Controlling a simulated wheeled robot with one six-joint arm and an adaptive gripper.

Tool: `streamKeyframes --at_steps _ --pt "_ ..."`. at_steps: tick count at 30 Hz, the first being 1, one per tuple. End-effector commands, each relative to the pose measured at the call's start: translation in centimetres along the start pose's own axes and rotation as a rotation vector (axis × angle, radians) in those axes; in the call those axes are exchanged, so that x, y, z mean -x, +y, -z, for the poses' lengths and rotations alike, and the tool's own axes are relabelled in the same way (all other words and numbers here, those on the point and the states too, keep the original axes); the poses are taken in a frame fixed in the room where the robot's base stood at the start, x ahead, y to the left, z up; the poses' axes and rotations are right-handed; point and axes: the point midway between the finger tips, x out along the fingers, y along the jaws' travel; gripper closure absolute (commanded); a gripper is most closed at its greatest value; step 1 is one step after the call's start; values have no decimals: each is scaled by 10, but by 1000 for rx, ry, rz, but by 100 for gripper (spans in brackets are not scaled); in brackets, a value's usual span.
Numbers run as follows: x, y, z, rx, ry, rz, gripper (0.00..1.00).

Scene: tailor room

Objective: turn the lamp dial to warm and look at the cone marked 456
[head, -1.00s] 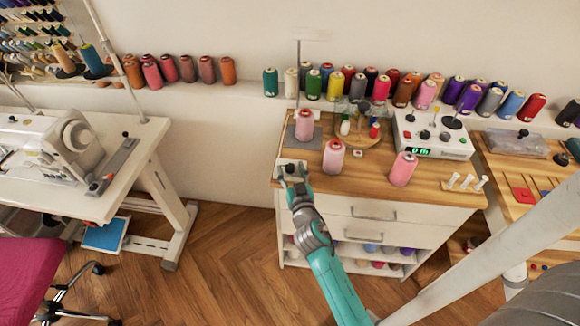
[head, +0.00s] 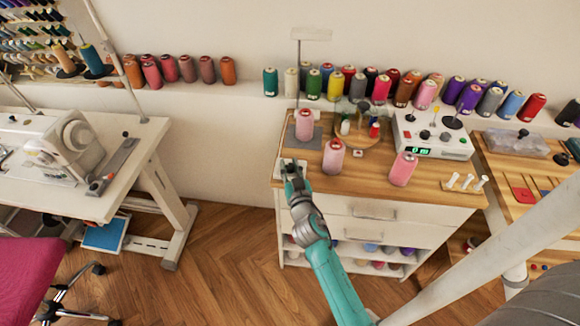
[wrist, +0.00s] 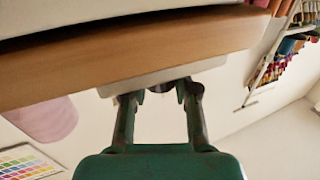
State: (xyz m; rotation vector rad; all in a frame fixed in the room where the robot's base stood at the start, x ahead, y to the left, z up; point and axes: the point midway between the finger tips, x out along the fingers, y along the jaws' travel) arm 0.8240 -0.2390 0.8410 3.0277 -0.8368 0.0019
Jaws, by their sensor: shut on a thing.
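My gripper (head: 289,168) is at the left front of the wooden cabinet top (head: 364,186). In the wrist view its fingers (wrist: 160,92) are shut on a small dark knob on a pale box (wrist: 130,83); I take this as the lamp dial (wrist: 160,87). Its setting cannot be read. The lamp (head: 311,34) is a thin post with a flat white head. One pink cone (head: 305,125) stands upright on the grey plate beneath it. A second pink cone (head: 333,157) and a third pink cone (head: 403,169) stand to its right. No number is legible on them.
A round wooden tray (head: 378,137) with small bottles and a white device (head: 433,135) with a green display stand behind. White pegs (head: 467,182) are at the right front. Thread cones line the wall ledge. A sewing machine (head: 55,150) is at left.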

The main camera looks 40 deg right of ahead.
Motion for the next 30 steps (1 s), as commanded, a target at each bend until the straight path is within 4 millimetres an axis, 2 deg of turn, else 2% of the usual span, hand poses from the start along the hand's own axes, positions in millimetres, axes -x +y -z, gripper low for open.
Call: streamKeyframes --at_steps 14,30 --pt "0 -1 0 1 0 -86 100" --pt "-1 -3 0 0 0 -317 100"
